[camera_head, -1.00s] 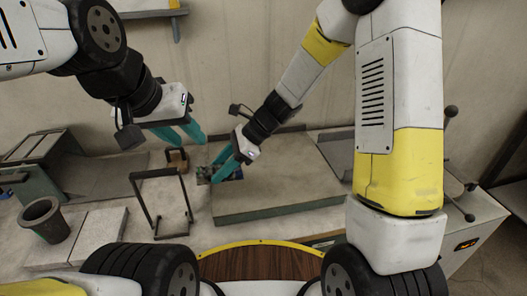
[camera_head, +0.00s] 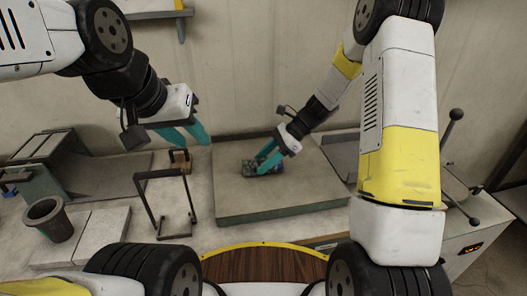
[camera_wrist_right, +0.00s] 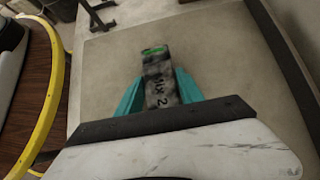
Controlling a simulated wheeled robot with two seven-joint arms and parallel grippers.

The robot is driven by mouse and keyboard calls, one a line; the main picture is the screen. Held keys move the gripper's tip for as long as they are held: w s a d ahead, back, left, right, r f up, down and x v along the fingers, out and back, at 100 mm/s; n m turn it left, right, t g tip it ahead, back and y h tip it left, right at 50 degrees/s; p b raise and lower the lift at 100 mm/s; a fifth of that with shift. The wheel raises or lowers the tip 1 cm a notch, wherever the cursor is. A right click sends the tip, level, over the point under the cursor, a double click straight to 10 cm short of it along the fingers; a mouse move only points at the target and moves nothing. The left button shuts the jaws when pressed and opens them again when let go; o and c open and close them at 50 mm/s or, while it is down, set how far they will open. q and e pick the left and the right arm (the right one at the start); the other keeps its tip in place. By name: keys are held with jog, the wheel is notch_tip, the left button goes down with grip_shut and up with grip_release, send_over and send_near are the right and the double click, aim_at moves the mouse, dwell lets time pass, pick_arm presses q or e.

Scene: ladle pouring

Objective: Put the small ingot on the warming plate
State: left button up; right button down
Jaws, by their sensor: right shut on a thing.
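The small ingot (camera_wrist_right: 160,78) is a dark mottled block with a green end and markings on its face. My right gripper (camera_wrist_right: 160,92) is shut on it, with a teal finger on each side. In the head view the ingot (camera_head: 252,170) is over the left back part of a wide flat grey plate (camera_head: 290,195), which looks like the warming plate. I cannot tell whether the ingot touches the plate. My left gripper (camera_head: 194,143) is empty with its teal fingers apart, above the bench behind the black frame.
A black upright frame (camera_head: 147,212) stands left of the plate. A small brown block (camera_head: 180,160) is behind it. A dark crucible-like pot (camera_head: 48,220) is on pale slabs at the left. A control box with levers (camera_head: 470,232) stands at the right. Most of the plate is clear.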

jog(key=shift+f, duration=0.3)
jog(key=c, duration=0.7)
grip_release()
jog(key=shift+f, duration=0.15)
jog(key=shift+c, duration=0.2)
jog(key=v, duration=1.1)
jog(key=s+d+r+n+t+h, duration=0.3)
jog(key=s+r+n, duration=0.5)
jog(key=s, duration=0.3)
jog(key=s+d+r+n+t+h, duration=0.3)
jog(key=s+r+n+t, duration=0.2)
jog(key=s, duration=0.6)
notch_tip(320, 180, up, 3)
jog(key=n, duration=0.3)
jog(key=shift+s+d+h, duration=0.3)
jog(key=shift+s, duration=0.1)
